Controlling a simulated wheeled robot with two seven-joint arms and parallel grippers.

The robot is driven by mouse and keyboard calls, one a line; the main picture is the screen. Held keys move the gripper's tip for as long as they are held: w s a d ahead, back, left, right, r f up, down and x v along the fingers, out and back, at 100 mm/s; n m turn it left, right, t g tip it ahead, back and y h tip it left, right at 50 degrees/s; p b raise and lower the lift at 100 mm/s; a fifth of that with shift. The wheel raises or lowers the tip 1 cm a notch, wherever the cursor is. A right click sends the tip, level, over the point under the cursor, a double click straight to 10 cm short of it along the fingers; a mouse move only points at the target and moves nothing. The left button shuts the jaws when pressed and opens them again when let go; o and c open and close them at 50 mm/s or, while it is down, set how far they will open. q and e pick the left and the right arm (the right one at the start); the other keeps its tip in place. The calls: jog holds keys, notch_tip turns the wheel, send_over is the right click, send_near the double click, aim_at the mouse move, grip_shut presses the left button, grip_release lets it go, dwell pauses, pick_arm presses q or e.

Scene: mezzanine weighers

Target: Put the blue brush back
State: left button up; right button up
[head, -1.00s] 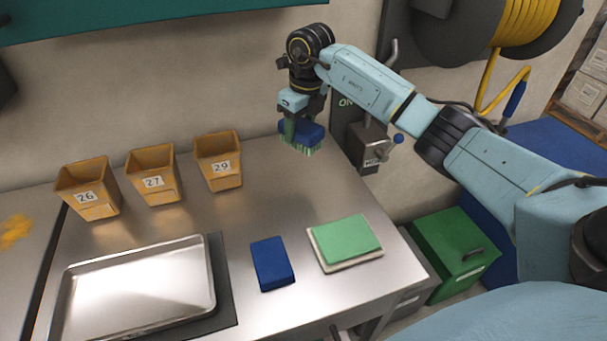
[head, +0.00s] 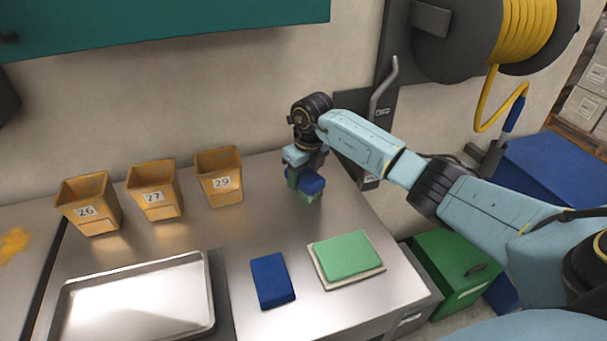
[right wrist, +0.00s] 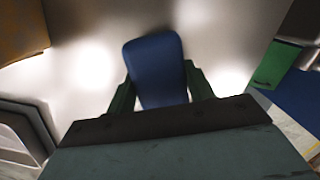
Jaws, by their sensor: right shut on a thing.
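In the right wrist view the brush's blue back (right wrist: 156,68) sits between the two dark green fingers of my right gripper (right wrist: 158,90). My left gripper is not in view.
Three tan bins numbered 26 (head: 88,203), 27 (head: 154,189) and 29 (head: 219,176) stand left along the back. A metal tray (head: 135,262), a blue block (head: 271,281) and a green pad (head: 347,255) lie in front. A hose reel (head: 440,45) hangs on the wall at right.

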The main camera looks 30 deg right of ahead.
aim_at(308, 176)
jog(key=shift+f, duration=0.15)
jog(key=o, duration=0.9)
jog(key=shift+o, duration=0.2)
jog(key=shift+r, duration=0.2)
notch_tip(308, 176, up, 12)
jog(key=s, duration=0.1)
jog(key=shift+s+d, duration=0.15)
jog(key=shift+s, duration=0.25)
